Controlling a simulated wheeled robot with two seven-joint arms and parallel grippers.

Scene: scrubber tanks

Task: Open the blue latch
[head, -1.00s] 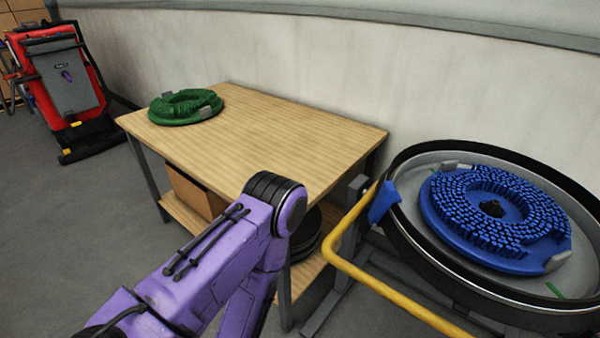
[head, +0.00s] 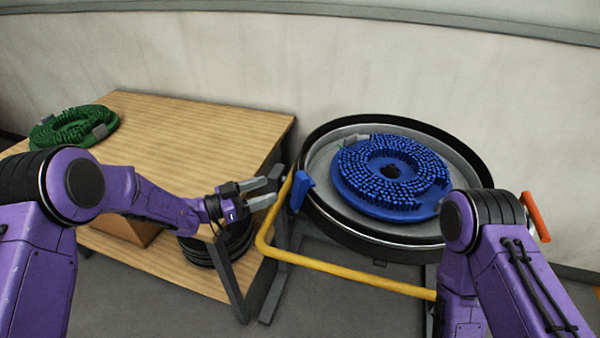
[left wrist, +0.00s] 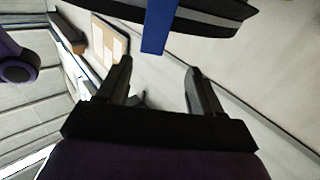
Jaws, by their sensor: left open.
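The blue latch (head: 301,190) is on the left rim of the round black-edged tank (head: 335,222) in the head view. In the left wrist view the latch (left wrist: 157,26) hangs as a blue strip just beyond and between the fingertips. My left gripper (head: 270,192) is open and empty, a short way left of the latch, its fingers pointing at it. Its two dark fingers also show in the left wrist view (left wrist: 158,78). They appear apart from the latch. My right arm is at the lower right, and its gripper is out of view.
A blue brush disc (head: 385,205) lies inside the tank. A yellow rail (head: 345,272) runs in front of it. An orange latch (head: 536,216) is on the tank's right side. A wooden table (head: 190,135) with a green brush disc (head: 72,128) stands at the left.

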